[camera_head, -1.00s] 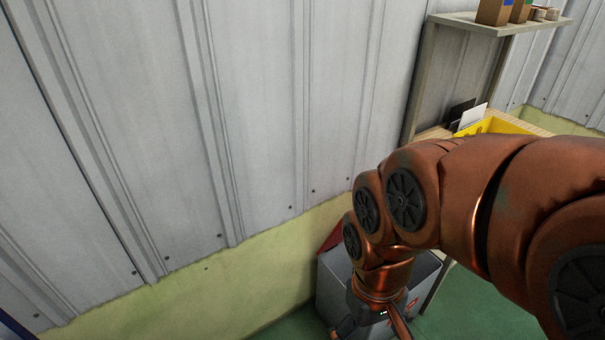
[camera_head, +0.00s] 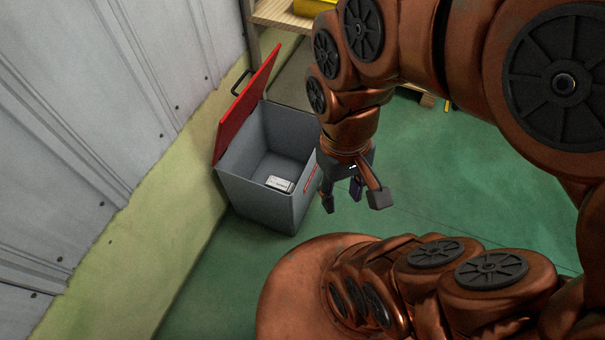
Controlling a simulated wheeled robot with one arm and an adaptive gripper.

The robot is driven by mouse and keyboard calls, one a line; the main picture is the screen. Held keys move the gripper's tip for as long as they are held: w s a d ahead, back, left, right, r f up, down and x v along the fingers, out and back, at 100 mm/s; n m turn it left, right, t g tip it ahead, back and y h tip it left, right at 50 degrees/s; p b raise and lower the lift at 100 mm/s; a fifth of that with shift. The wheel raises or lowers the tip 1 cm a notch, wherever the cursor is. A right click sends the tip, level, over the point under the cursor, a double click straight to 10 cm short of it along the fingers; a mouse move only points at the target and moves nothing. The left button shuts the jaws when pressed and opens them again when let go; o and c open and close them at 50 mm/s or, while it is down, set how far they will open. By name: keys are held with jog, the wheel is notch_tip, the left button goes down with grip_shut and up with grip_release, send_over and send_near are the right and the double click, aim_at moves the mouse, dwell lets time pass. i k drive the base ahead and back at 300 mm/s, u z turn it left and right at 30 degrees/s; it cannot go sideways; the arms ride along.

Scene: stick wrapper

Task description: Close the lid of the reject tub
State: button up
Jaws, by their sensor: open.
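The reject tub (camera_head: 261,207) is a grey open box on the green floor beside the wall. Its red lid (camera_head: 248,101) stands up, tilted back at the wall side, with a dark handle (camera_head: 241,83) on its outer face. A small pale item (camera_head: 279,184) lies on the tub's floor. My gripper (camera_head: 352,200) points down with its fingers spread, empty. In the picture it is just right of the tub's right wall; I cannot tell its exact height. It is apart from the lid.
A grey metal wall (camera_head: 130,70) with a yellow-green lower band runs along the left. A wooden shelf or bench (camera_head: 283,14) with a yellow container (camera_head: 314,7) stands behind the tub. Green floor (camera_head: 430,165) is clear to the right.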

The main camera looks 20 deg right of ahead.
aim_at(245, 103)
jog(key=z, duration=0.1)
jog(key=k, duration=0.9)
jog(key=u, duration=0.95)
